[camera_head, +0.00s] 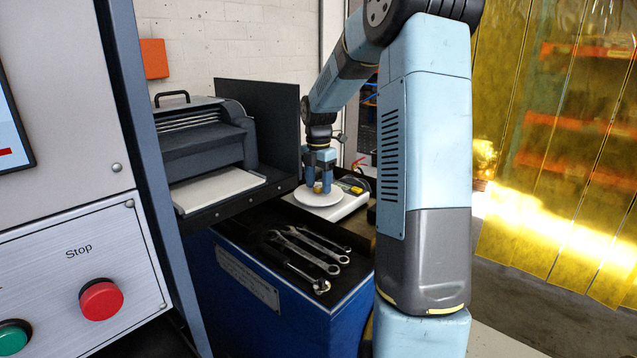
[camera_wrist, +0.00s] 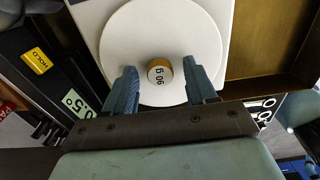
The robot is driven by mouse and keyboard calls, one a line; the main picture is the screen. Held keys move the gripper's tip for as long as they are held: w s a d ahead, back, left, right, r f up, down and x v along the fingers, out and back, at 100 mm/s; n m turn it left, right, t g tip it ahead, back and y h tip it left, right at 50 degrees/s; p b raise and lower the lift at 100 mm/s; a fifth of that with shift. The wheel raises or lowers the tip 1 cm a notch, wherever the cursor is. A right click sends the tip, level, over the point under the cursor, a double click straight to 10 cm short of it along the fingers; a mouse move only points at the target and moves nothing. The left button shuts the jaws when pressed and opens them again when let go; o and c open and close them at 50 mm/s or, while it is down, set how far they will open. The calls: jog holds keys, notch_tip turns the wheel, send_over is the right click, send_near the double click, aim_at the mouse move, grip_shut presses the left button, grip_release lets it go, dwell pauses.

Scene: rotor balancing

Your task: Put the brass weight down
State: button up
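The brass weight (camera_wrist: 159,72) stands upright on the round white plate (camera_wrist: 120,40) of a scale, a little in from the plate's near edge. In the head view my gripper (camera_head: 318,185) points straight down over the plate (camera_head: 318,198), and the small weight (camera_head: 317,189) shows partly between the fingers.
The scale's yellow HOLD label (camera_wrist: 35,60) lies left of the plate in the wrist view. Several wrenches (camera_head: 310,252) lie in a dark tray on the blue cabinet (camera_head: 270,300) in front of the scale. A dark upright panel (camera_head: 262,125) and a grey machine (camera_head: 205,135) stand to the left.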

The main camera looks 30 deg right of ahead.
aim_at(318, 186)
jog(key=shift+r, duration=0.1)
notch_tip(318, 186, up, 12)
dwell(0.7)
dwell(0.4)
